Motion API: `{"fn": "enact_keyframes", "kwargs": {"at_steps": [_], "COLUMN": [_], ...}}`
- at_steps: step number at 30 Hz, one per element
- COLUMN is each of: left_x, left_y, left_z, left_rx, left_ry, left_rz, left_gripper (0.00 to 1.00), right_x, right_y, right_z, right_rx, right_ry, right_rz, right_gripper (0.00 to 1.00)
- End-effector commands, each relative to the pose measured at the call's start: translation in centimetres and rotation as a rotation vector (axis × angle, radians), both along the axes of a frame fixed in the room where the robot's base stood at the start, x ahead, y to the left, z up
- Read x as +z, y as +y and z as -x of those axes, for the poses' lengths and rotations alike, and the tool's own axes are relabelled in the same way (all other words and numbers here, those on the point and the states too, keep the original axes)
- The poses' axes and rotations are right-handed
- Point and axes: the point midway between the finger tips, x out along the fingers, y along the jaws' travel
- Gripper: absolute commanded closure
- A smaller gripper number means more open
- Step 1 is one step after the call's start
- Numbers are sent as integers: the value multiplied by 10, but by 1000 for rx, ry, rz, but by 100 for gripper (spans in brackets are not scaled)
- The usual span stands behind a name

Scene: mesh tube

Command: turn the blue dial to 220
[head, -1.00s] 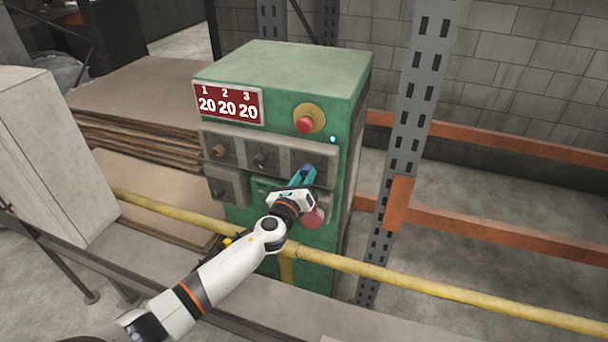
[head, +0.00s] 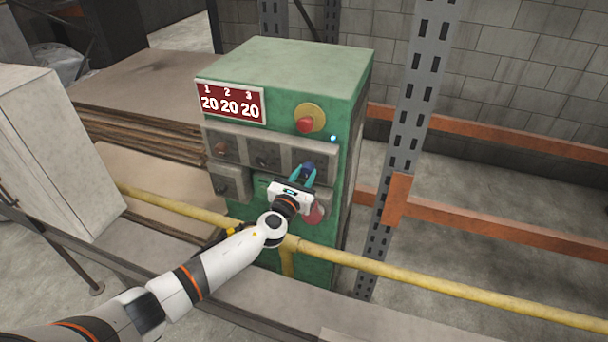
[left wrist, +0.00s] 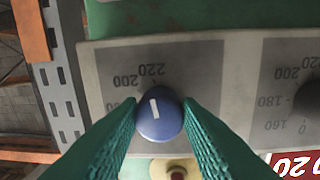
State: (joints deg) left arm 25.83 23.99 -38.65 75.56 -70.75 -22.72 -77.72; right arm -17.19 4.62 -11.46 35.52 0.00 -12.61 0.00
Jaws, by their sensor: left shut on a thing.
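The blue dial (head: 308,168) is at the right end of the grey panel on the green machine. My left gripper (head: 302,175) is shut on it, with one teal finger on each side. In the left wrist view the blue dial (left wrist: 160,119) sits between the fingertips, and the panel labels appear upside down. Its white mark points up and slightly left in that view, roughly towards the 220 label (left wrist: 152,70). The 200 label (left wrist: 125,81) lies beside it. The red display (head: 229,102) reads 20, 20, 20. My right gripper is not in view.
A red button on a yellow base (head: 306,122) is above the panel. Another dark dial (left wrist: 308,98) is beside the blue one. A yellow rail (head: 400,272) crosses in front of the machine. A grey perforated post (head: 410,130) stands to the right.

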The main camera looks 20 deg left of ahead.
Motion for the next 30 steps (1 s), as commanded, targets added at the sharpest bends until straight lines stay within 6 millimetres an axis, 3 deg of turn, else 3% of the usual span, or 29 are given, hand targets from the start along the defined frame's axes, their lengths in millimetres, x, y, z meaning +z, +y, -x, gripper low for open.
{"fn": "enact_keyframes", "kwargs": {"at_steps": [10, 11, 15, 24, 30], "left_x": [-3, -3, -2, -1, -2], "left_y": [0, 0, 0, 0, 3], "left_z": [1, 1, 1, 3, 30], "left_rx": [-2, -2, -2, 0, -2], "left_ry": [5, 5, 3, 2, 3], "left_rz": [-6, -6, -5, -3, -3], "left_gripper": [92, 66, 47, 47, 47], "right_x": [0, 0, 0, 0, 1], "right_y": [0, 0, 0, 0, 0], "right_z": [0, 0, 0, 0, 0], "right_rx": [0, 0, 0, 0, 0], "right_ry": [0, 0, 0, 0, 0], "right_rz": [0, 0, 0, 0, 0], "right_gripper": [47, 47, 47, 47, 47]}}
